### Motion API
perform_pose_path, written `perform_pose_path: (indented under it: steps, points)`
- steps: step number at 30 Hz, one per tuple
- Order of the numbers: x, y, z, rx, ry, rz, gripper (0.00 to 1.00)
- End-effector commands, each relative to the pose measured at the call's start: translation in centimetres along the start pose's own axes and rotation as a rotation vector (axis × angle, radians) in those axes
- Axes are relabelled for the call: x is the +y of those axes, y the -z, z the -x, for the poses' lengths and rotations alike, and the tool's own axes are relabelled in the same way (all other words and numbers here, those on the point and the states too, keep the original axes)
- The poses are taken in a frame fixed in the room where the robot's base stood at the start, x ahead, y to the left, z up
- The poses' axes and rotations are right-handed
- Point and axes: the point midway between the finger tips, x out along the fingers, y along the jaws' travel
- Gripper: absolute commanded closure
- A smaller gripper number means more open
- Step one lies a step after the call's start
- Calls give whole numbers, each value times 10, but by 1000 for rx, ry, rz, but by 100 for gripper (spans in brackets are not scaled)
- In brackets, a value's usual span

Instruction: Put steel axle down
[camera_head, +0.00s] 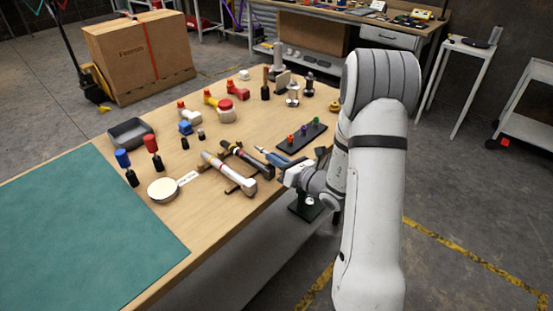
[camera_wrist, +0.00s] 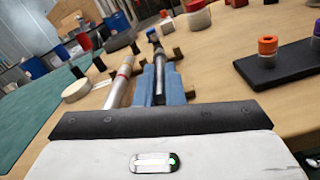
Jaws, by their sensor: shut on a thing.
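My gripper (camera_wrist: 160,84) points forward low over the wooden bench, its two blue fingers shut on a slim dark grey rod, which I take to be the steel axle (camera_wrist: 158,66). The axle lies lengthwise between the fingers, its far end reaching past them. In the head view my gripper (camera_head: 273,156) is at the bench's right edge, and the axle is hard to make out there. Small dark supports (camera_wrist: 177,53) stand close beside it. Whether the axle touches them I cannot tell. Its near end is hidden by my gripper.
A silver tube with a red band (camera_head: 226,171) and a dark tube with yellow (camera_head: 243,158) lie left of my gripper. A black tray with coloured knobs (camera_head: 301,138) is to the right.

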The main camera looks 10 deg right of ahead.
Motion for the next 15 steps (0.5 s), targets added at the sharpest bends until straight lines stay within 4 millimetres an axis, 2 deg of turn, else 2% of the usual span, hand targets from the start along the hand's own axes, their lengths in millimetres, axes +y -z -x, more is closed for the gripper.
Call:
perform_pose_path:
  steps: [15]
  points:
    - [-3, 12, 0, 0, -1, 0, 100]
